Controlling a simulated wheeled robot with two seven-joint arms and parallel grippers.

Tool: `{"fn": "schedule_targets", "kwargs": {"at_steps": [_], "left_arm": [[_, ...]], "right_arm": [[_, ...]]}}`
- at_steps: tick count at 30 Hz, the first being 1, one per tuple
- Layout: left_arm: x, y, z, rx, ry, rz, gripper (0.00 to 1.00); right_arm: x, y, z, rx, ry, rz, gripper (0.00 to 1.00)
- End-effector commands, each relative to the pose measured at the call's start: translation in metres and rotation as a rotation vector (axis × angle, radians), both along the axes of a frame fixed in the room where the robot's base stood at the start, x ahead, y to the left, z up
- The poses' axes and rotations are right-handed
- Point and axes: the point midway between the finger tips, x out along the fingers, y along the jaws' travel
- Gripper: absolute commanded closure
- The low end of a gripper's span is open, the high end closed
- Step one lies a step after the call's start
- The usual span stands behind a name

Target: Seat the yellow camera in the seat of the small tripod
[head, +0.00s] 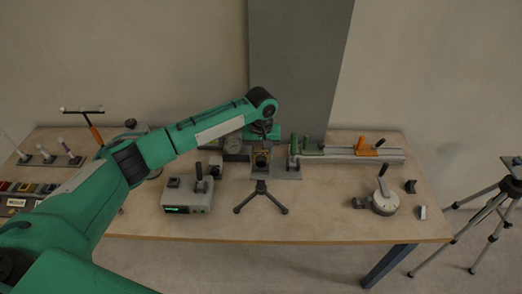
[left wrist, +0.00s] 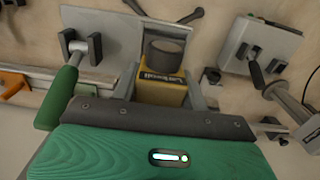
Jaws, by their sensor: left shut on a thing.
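The yellow camera (head: 261,160) is held above the small tripod in the head view, its dark round lens facing the front of the table. In the left wrist view the yellow camera (left wrist: 160,92) sits between the two fingers. My left gripper (head: 262,147) is shut on it from above and behind. The small black tripod (head: 261,190) stands on the table with legs spread. The seat is hidden. Part of the tripod legs (left wrist: 186,17) shows in the wrist view. My right gripper is not in view.
A grey box with a lever (head: 188,195) stands left of the tripod. A grey rail with an orange slider (head: 367,149) lies behind right. A round dial base with a handle (head: 383,202) stands at right. The table front between tripod and dial is clear.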

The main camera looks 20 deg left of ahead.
Motion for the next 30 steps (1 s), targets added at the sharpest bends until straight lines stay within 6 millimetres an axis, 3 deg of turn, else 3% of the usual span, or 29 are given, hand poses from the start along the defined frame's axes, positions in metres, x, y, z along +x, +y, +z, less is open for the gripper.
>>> {"fn": "schedule_targets", "kwargs": {"at_steps": [14,15,18,30], "left_arm": [[0.0005,-0.0003,-0.0078,-0.002,-0.002,0.0,0.92],[0.0005,-0.0004,-0.0078,-0.002,-0.002,0.0,0.5],[0.0005,-0.0003,-0.008,-0.001,-0.001,0.0,0.3],[0.0005,-0.0003,-0.0027,-0.002,-0.002,0.0,0.3]], "right_arm": [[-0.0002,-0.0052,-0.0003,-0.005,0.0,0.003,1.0],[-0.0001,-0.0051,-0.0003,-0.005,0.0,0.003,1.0],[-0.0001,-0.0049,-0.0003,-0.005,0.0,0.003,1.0],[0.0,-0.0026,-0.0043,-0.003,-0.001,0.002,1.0]]}}
